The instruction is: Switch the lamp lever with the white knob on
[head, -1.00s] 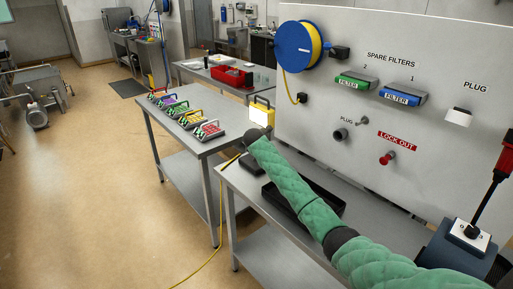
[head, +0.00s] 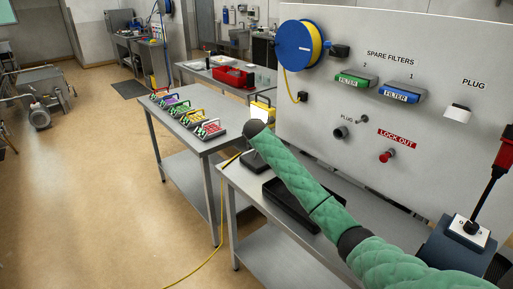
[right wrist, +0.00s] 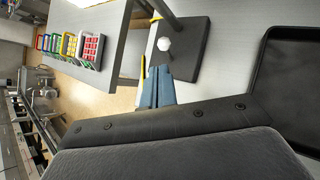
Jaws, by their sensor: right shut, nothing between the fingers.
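The work lamp, yellow with a bright white face (head: 260,112), stands on the bench behind the end of my right arm. In the right wrist view its dark base plate (right wrist: 192,50) lies flat on the bench. The white knob (right wrist: 163,44) shows there over the base, just beyond my right gripper (right wrist: 158,68). The blue-grey fingers are shut and empty, pointing at the knob. A small gap seems to separate tips and knob, but contact is hard to judge. In the head view my wrist hides the knob and fingers. My left gripper is out of view.
A black tray (head: 290,207) lies on the bench beside the lamp, also seen in the right wrist view (right wrist: 290,80). A panel (head: 400,130) rises behind. A neighbouring table (head: 190,137) holds several coloured racks. A yellow cable (head: 208,262) trails to the floor.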

